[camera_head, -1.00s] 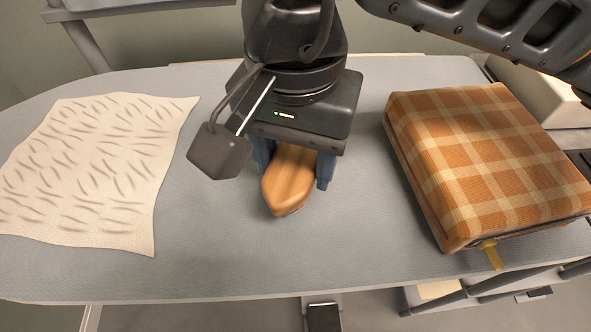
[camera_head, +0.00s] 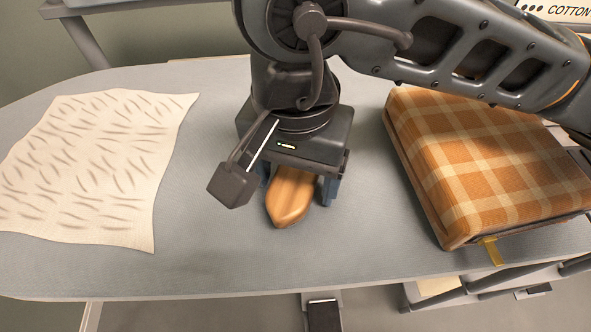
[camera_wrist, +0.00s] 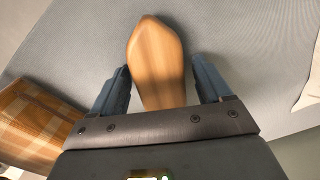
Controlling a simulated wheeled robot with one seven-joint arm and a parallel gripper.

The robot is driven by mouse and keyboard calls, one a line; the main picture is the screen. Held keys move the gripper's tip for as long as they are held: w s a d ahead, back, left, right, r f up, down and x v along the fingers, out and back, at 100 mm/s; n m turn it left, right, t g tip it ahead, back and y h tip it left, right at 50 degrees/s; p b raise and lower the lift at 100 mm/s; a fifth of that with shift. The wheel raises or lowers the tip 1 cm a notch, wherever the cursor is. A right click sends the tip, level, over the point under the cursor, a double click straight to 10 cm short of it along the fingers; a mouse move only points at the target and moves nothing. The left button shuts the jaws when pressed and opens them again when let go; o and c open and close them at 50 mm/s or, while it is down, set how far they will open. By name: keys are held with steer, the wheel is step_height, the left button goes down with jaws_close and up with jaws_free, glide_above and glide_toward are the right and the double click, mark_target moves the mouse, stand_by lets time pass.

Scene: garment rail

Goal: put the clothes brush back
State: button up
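The clothes brush (camera_head: 292,195) has a tan wooden back with a rounded point. It lies low over the grey board, pointing toward the front edge; its bristles are hidden. My gripper (camera_head: 302,182) is above its rear part, with one blue-grey finger on each side. In the wrist view the brush (camera_wrist: 157,60) lies between the fingers of my gripper (camera_wrist: 161,72). Narrow gaps show beside it, so the fingers look open around it. The rear end is hidden under my gripper.
The grey board (camera_head: 215,235) is bare in front of the brush. A cream cloth (camera_head: 85,165) with dark hair-like marks lies left. An orange checked padded block (camera_head: 485,165) with a yellow tab (camera_head: 491,252) stands right. A dark-ended bar (camera_head: 323,313) shows below the front edge.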

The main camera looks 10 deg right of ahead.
mark_target(296, 175)
steer(key=shift+o, duration=0.3)
steer(key=shift+r, duration=0.1)
steer(key=shift+r+p, duration=0.2)
steer(key=shift+p, duration=0.1)
step_height(296, 175, up, 12)
steer(key=shift+f+b, duration=0.15)
steer(key=shift+b, duration=0.2)
